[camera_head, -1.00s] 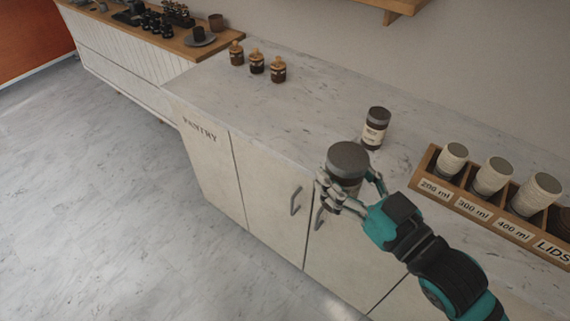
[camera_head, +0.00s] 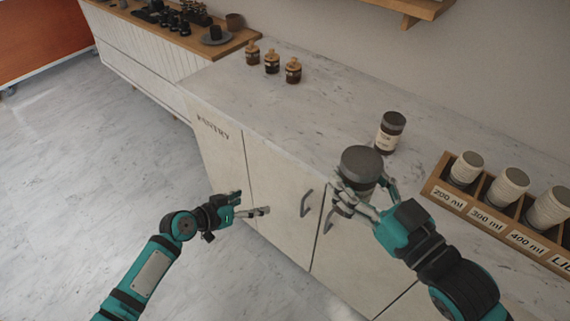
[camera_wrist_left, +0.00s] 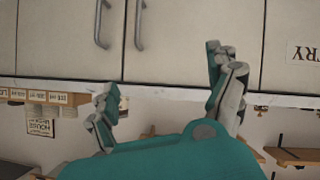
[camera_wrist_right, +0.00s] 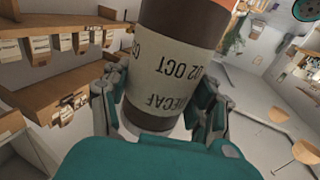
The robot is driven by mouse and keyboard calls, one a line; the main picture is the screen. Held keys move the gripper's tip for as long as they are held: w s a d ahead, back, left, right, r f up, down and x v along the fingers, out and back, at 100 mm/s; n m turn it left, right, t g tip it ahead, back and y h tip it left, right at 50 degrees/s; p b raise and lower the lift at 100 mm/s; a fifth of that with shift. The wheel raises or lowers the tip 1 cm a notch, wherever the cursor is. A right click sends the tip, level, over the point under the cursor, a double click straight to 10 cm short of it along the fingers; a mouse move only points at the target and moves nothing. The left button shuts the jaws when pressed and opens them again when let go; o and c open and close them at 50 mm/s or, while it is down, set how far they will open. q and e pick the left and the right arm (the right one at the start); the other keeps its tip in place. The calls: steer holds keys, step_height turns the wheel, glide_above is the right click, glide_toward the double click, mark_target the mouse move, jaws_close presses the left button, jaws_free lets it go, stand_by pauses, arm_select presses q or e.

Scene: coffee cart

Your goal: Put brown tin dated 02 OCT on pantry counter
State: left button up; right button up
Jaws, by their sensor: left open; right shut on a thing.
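My right gripper (camera_head: 362,196) is shut on a brown tin with a dark grey lid (camera_head: 362,163). It holds the tin upright in front of or over the front edge of the pantry counter (camera_head: 270,112). In the right wrist view the tin's label (camera_wrist_right: 172,72) reads "DECAF" and "02 OCT". The fingers (camera_wrist_right: 165,115) press on both sides of it. My left gripper (camera_head: 254,203) is open and empty in front of the pantry cabinet doors; its spread fingers also show in the left wrist view (camera_wrist_left: 172,100).
Another dark tin with a pale label (camera_head: 390,131) stands on the counter behind the held one. Three small corked jars (camera_head: 272,63) stand at the far left end. A wooden cup holder (camera_head: 480,208) is at the right. The counter's middle is clear.

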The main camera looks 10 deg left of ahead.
arm_select(q)
steer(key=s+d+r+m+h, duration=0.1)
steer(key=d+r+m+h, duration=0.2)
steer(key=r, duration=0.7)
steer(key=s+d+r+m+h, duration=0.15)
steer(key=d+r, duration=0.25)
steer(key=r, duration=0.6)
steer(key=m+g+h, duration=0.6)
steer(key=m, duration=0.1)
glide_toward(383, 162)
steer(key=shift+y, duration=0.25)
steer(key=x, duration=0.7)
steer(key=shift+w+d+f, duration=0.1)
steer(key=shift+w+f, duration=0.1)
steer(key=shift+m, duration=0.25)
steer(key=c, duration=1.4)
steer(key=shift+r, duration=0.1)
steer(key=shift+c, duration=0.6)
arm_select(e)
steer(key=o, duration=1.5)
